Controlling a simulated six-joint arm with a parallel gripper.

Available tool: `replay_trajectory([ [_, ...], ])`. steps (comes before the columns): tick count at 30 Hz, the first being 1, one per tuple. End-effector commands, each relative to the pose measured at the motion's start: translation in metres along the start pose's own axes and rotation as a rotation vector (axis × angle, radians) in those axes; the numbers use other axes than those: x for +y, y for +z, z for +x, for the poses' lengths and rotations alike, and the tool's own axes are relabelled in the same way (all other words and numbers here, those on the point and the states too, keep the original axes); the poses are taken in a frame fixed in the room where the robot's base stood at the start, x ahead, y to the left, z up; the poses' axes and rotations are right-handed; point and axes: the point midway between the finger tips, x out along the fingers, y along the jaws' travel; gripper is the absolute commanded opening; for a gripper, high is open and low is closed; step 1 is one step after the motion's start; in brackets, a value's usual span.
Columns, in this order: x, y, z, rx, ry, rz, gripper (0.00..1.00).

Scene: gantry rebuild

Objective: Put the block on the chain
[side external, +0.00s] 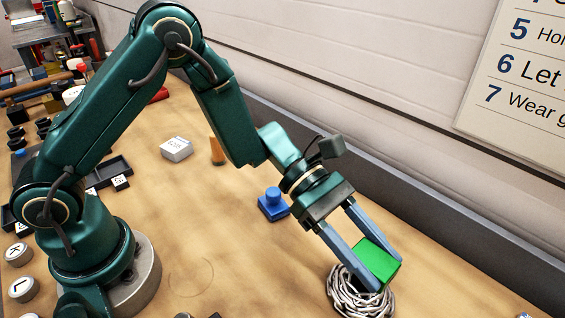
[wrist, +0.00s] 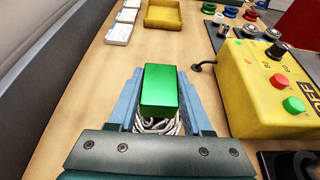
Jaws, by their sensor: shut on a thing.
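The green block (side external: 377,262) is between the two blue-grey fingers of my gripper (side external: 374,257), which is shut on it. The block also shows in the wrist view (wrist: 160,90), held between the fingers. The chain (side external: 352,296) is a coiled grey heap on the table, under and around the front of the gripper. In the wrist view the chain (wrist: 158,125) shows just below the block. The block is over or at the heap; I cannot tell whether it touches the chain, and the gripper hides part of the heap.
A blue block with a knob (side external: 273,203) stands left of the gripper. In the wrist view, a yellow control box (wrist: 262,88) stands right and a yellow tray (wrist: 163,16) lies ahead.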

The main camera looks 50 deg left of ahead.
Motion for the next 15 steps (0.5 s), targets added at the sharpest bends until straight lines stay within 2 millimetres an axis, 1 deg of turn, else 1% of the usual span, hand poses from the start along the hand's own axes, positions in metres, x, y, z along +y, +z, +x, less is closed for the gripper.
replay_trajectory([
  [1,-0.001,-0.008,0.003,0.001,-0.003,-0.004,0.0],
  [3,0.0,-0.015,0.006,0.0,-0.002,-0.002,0.0],
  [6,0.0,-0.02,0.009,-0.001,-0.002,0.001,0.0],
  [15,0.0,-0.021,0.009,-0.002,-0.001,0.002,0.0],
])
